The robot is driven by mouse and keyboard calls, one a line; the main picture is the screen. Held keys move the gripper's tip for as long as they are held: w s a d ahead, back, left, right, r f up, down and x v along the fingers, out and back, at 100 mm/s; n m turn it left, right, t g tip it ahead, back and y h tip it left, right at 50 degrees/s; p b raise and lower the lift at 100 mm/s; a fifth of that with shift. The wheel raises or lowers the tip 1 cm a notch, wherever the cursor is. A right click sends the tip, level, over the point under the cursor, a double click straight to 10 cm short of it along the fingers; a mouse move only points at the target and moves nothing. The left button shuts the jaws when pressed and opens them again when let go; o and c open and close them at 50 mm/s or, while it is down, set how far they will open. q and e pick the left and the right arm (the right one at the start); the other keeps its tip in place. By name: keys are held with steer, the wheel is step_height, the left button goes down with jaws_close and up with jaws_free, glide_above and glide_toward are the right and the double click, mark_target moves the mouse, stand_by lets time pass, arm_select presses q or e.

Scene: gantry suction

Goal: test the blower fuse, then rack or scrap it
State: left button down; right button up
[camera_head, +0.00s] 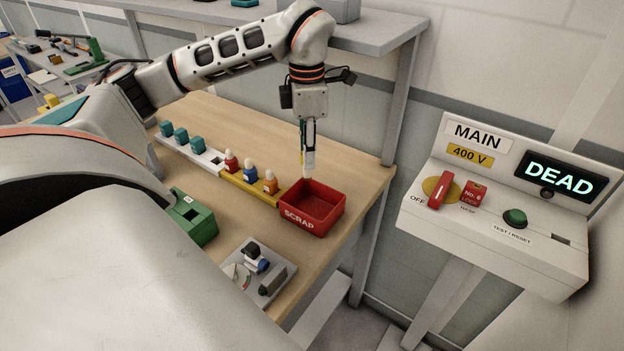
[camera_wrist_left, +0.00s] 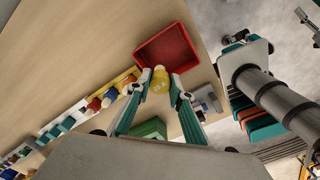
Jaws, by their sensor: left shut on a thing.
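My left gripper (camera_head: 307,150) is shut on a yellow fuse with a pale body, which hangs beside the back left rim of the red SCRAP bin (camera_head: 300,221) in the head view. In the left wrist view the fuse (camera_wrist_left: 160,80) sits between the two fingertips, in front of the bin's edge (camera_wrist_left: 165,45); its printed rating is too small to read surely. A yellow rack (camera_head: 250,191) carries a red, a blue and an orange fuse. A grey device with a dial (camera_head: 258,268) stands at the bench's near edge. My right gripper is out of view.
A white rack (camera_head: 205,160) with teal pieces continues the row to the left. A green box (camera_head: 195,218) stands nearer. A MAIN 400 V panel (camera_head: 500,240) at right reads DEAD, with a red handle and green button.

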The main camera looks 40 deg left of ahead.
arm_select(q)
step_height(320, 180, down, 3)
steer(key=shift+r, duration=0.2)
steer(key=shift+f, duration=0.3)
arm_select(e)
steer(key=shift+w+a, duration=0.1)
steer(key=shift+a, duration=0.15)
arm_select(q)
steer(key=c, duration=1.7)
jaws_free()
